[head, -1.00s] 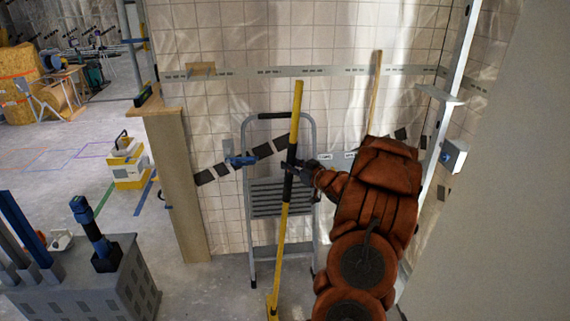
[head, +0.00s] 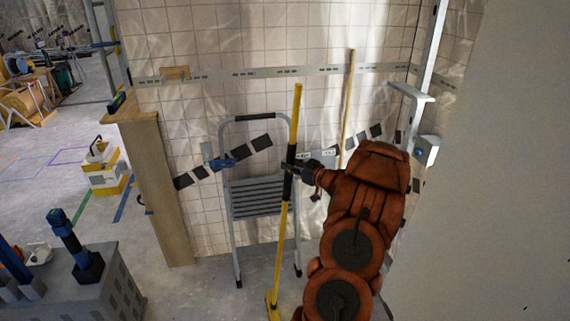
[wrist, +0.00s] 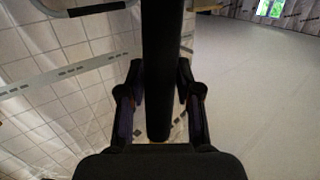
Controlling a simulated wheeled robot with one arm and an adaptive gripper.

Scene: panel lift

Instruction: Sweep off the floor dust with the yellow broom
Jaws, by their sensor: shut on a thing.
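The yellow broom (head: 281,226) stands nearly upright in the head view, tilted slightly, with its yellow head (head: 272,306) low at the bottom edge of the picture. My gripper (head: 290,170) is shut on the black grip section of its handle, about halfway up. In the wrist view the dark handle (wrist: 162,70) runs between the two fingers of my gripper (wrist: 161,100). I cannot make out any dust on the visible floor (head: 195,290), and the broom head is partly cut off.
A grey step ladder (head: 232,240) stands behind the broom against the tiled wall (head: 210,45). A wooden pole (head: 347,105) leans on the wall to the right. A grey box (head: 75,290) with tools stands at lower left. A large plain surface (head: 490,200) fills the right side. Open floor lies at far left.

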